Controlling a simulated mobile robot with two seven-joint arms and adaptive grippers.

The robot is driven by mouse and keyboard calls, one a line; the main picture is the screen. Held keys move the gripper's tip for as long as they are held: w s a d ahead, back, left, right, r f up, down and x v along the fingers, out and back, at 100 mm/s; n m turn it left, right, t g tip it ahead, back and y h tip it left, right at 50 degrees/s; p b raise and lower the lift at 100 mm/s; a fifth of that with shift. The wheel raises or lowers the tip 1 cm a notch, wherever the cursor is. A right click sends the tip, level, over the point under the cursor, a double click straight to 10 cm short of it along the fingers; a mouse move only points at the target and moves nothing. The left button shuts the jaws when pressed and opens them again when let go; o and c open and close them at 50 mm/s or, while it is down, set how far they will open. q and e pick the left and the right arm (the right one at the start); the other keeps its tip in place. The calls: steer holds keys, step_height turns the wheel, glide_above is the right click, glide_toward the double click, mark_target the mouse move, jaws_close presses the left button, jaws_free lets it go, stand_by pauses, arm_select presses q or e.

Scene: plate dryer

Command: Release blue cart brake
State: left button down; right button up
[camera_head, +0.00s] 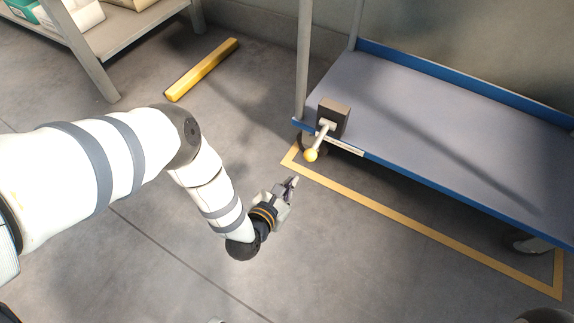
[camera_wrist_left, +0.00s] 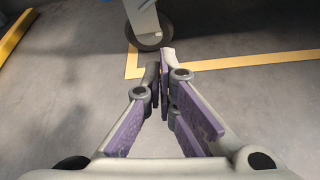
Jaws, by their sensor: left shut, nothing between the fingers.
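The blue cart (camera_head: 440,108) stands at the right in the head view, with a grey deck and blue edges. At its near left corner is a dark brake box (camera_head: 334,117) with a metal lever ending in a yellow knob (camera_head: 311,155). The lever points down toward the front. My left gripper (camera_head: 293,183) is shut and empty, a little below and left of the knob, apart from it. In the left wrist view the closed fingers (camera_wrist_left: 163,62) point at a cart caster wheel (camera_wrist_left: 149,36). The knob is not in that view. My right gripper is not in view.
A yellow floor outline (camera_head: 420,225) runs around the cart's footprint. A yellow bar (camera_head: 202,69) lies on the floor at the upper left, beside a shelf (camera_head: 105,35) holding boxes. The grey floor between them and the cart is clear.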

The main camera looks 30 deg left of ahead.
arm_select(q)
steer(key=w, duration=0.1)
steer(key=w+r, duration=0.1)
steer(key=w, duration=0.3)
steer(key=shift+d+r+b, duration=0.3)
steer(key=shift+r+b, duration=0.05)
steer(key=shift+r, duration=0.05)
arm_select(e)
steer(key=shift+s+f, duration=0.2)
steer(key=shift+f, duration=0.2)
arm_select(q)
steer(key=shift+s+r, duration=0.1)
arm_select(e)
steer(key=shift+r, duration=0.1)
